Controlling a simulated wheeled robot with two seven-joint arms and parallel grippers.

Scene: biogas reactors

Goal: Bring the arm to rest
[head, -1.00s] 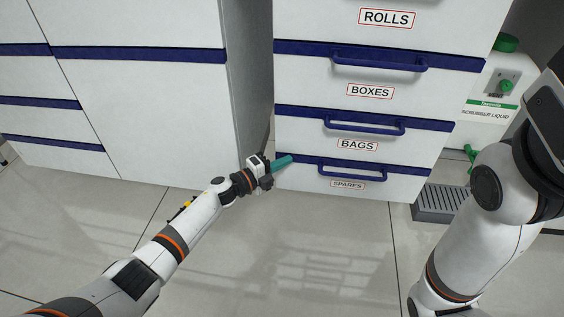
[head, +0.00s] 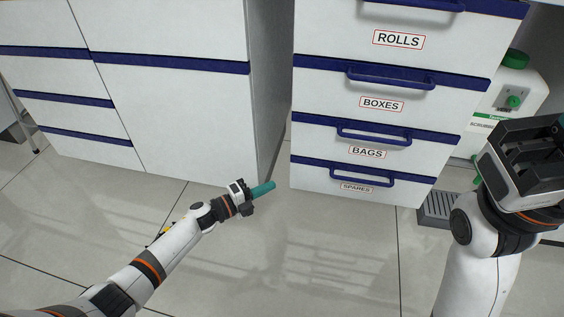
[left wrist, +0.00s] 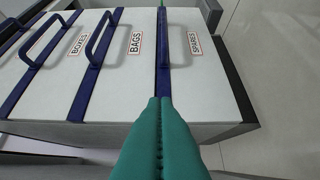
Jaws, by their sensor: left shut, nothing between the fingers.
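My left gripper (head: 264,189) has teal fingers pressed together with nothing between them. Its arm reaches in from the lower left, low over the floor, and the tips point toward the lower left corner of the drawer cabinet (head: 350,80). In the left wrist view the shut teal fingers (left wrist: 160,105) point at the drawer fronts, which lie sideways in that picture. My right arm stands at the right edge with its dark gripper body (head: 530,160) raised; its fingers cannot be made out.
The drawers labelled ROLLS, BOXES, BAGS and SPARES (head: 357,187) look closed, with blue handles. A white cabinet (head: 170,110) stands at the left. A white container with a green cap (head: 515,60) and a grey floor grate (head: 438,208) are at the right. The middle floor is clear.

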